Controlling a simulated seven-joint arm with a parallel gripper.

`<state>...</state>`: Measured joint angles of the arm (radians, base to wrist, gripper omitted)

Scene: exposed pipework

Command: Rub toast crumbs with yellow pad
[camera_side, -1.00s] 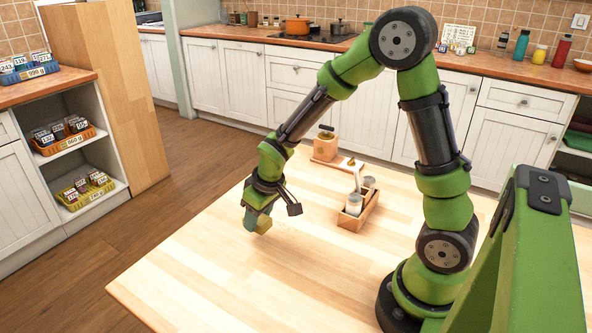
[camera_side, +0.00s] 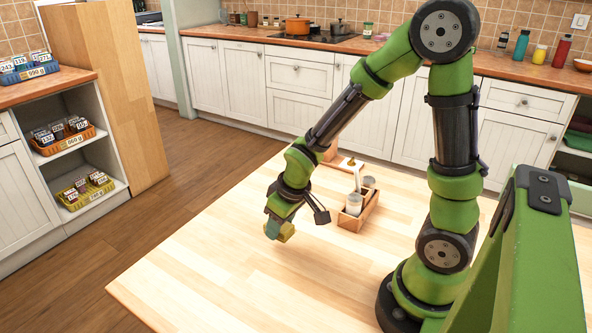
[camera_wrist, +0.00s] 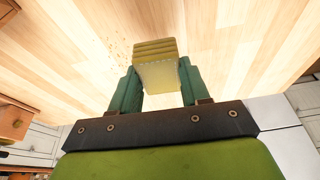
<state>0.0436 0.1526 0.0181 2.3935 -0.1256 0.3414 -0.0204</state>
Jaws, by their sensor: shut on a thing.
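The yellow pad (camera_side: 287,233) is held at the tip of my gripper (camera_side: 279,229), low over the wooden table. In the wrist view the pad (camera_wrist: 156,60) has a ridged front and sits between the two green fingers of my gripper (camera_wrist: 156,88), which are shut on its sides. Toast crumbs (camera_wrist: 121,48) show in the wrist view as small tan specks on the table, just left of the pad. I cannot make out the crumbs clearly in the side view. I cannot tell whether the pad touches the tabletop.
A wooden caddy (camera_side: 358,213) with cups stands on the table to the right of my gripper. A board (camera_side: 350,164) lies behind it. The table (camera_side: 250,285) is clear in front and to the left, and its left edge drops to the floor.

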